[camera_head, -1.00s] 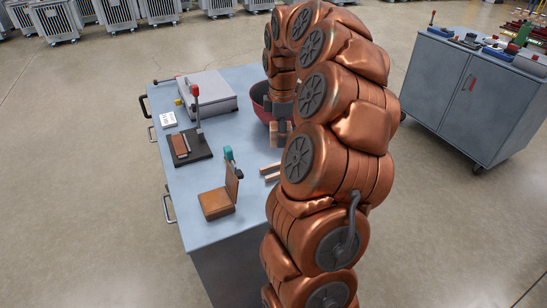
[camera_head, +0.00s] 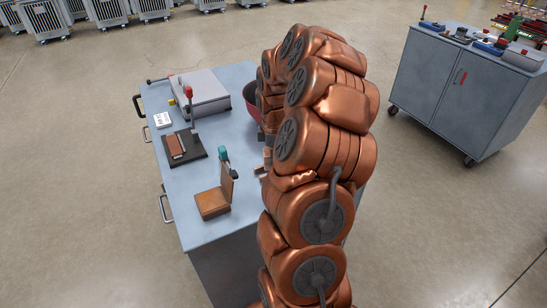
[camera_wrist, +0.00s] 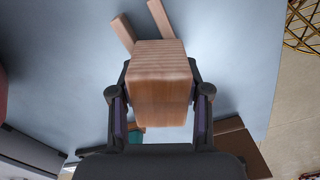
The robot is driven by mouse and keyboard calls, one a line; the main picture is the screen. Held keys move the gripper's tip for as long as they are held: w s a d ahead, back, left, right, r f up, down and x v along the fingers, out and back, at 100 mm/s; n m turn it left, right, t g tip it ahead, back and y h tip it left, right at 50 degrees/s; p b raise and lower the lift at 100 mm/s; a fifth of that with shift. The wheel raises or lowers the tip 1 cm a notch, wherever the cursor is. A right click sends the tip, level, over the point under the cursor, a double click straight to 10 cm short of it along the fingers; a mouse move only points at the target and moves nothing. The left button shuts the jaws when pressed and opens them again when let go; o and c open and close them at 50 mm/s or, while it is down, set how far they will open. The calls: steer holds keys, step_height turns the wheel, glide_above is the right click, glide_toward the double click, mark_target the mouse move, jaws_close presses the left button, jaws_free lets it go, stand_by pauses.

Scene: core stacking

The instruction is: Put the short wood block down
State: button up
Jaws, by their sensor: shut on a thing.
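The short wood block (camera_wrist: 160,88) is a chunky piece with striped grain. It fills the middle of the wrist view. My gripper (camera_wrist: 160,75) is shut on it, with a dark finger on each side. The block is over the blue-grey table top (camera_wrist: 225,60); I cannot tell whether it touches the table. Two thin wood strips (camera_wrist: 123,32) and (camera_wrist: 159,16) lie on the table beyond the block. In the head view my copper arm hides the gripper and most of that table area.
A grey cabinet (camera_head: 455,90) stands apart at right.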

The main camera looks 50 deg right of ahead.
steer(key=shift+f, duration=0.2)
steer(key=o, duration=1.2)
steer(key=shift+r, duration=0.2)
step_height(320, 180, up, 11)
steer(key=b, duration=0.3)
steer(key=shift+r+b, duration=0.3)
steer(key=shift+r, duration=0.2)
